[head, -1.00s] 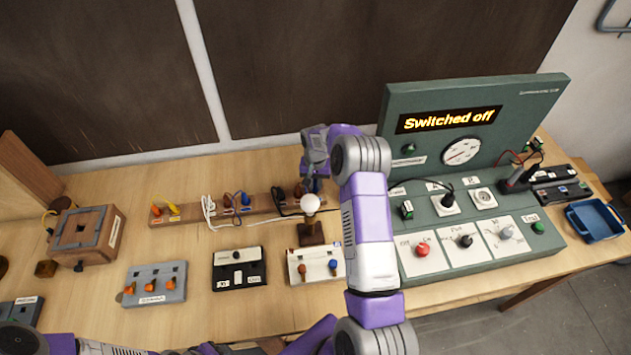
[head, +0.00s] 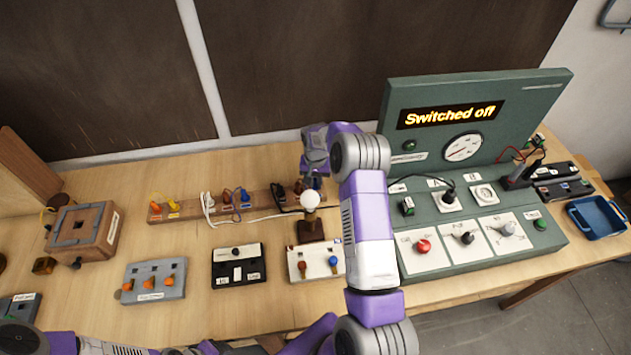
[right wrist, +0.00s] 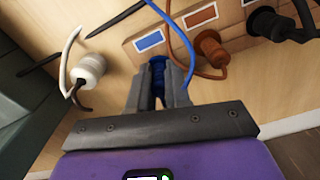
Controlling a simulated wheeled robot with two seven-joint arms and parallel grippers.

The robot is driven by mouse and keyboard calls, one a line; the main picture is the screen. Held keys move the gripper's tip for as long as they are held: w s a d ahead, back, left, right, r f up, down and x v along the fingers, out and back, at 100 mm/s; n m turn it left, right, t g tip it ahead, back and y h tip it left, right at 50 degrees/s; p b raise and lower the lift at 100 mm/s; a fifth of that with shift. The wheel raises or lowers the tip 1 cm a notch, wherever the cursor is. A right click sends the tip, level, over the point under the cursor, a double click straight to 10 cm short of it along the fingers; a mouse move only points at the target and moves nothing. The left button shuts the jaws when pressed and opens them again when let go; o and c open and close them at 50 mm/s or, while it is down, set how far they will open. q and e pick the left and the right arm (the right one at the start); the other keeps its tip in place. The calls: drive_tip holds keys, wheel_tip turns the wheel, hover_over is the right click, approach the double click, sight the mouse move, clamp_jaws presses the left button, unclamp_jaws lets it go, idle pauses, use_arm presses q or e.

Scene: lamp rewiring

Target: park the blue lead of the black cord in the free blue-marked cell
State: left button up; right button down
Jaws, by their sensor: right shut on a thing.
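My right gripper (head: 314,178) is at the right end of the wooden rail (head: 190,210), behind the bulb, partly hidden by my own arm. In the right wrist view its fingers (right wrist: 158,98) are shut on the blue lead (right wrist: 158,72), whose thin blue wire curves upward. The blue lead's end is beside a blue marker (right wrist: 149,40) on the rail; whether it sits inside a cell is hidden by the fingers. The brown lead (right wrist: 209,46) is at the rail beside a brown marker (right wrist: 200,17). A black plug (right wrist: 268,22) is farther along. My left gripper is out of view.
The bulb on its stand (head: 310,202) is close in front of my right gripper. The green test panel (head: 475,262) stands to the right. A white terminal block (head: 316,268), a black block (head: 238,267) and a grey block (head: 155,280) lie in front of the rail.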

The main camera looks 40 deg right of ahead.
sight(316, 179)
drive_tip(key=shift+f+b, duration=0.45)
drive_tip(key=shift+f, duration=0.1)
idle(0.9)
drive_tip(key=c, duration=1)
unclamp_jaws()
drive_tip(key=shift+r, duration=0.1)
wheel_tip(316, 179, up, 8)
drive_tip(key=shift+f, duration=0.25)
